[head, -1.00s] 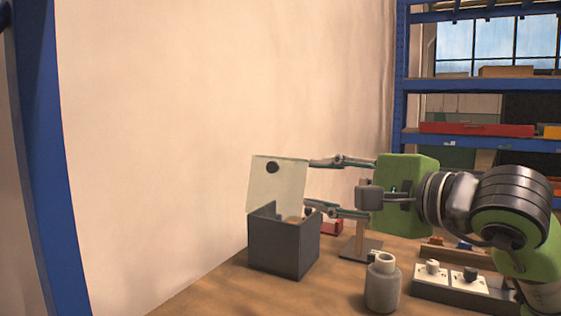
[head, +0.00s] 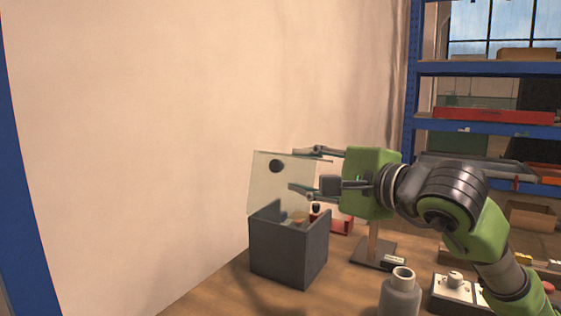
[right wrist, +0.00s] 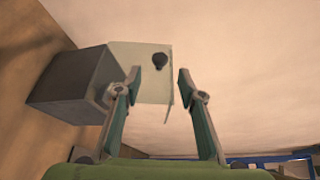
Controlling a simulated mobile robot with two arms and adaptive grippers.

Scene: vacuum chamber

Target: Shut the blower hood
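The blower is a dark grey open-topped box (head: 283,252) on the bench. Its hood, a pale translucent panel (head: 262,190) with a round black knob (head: 277,166), stands raised, nearly upright, at the box's back. My right gripper (head: 296,170) is open and empty, reaching in from the right, with its fingers overlapping the hood's right part in the head view. In the right wrist view the hood (right wrist: 125,58) and knob (right wrist: 159,59) lie ahead, between and left of the open fingers (right wrist: 159,75), and the box (right wrist: 72,85) is left. Contact with the hood cannot be told. My left gripper is not in view.
A grey bottle (head: 400,298) stands at the bench front. A stand with a dark base (head: 378,256) and a red item (head: 342,226) are right of the box. A white switch unit (head: 456,292) is further right. The wall is close behind; blue shelving stands at back right.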

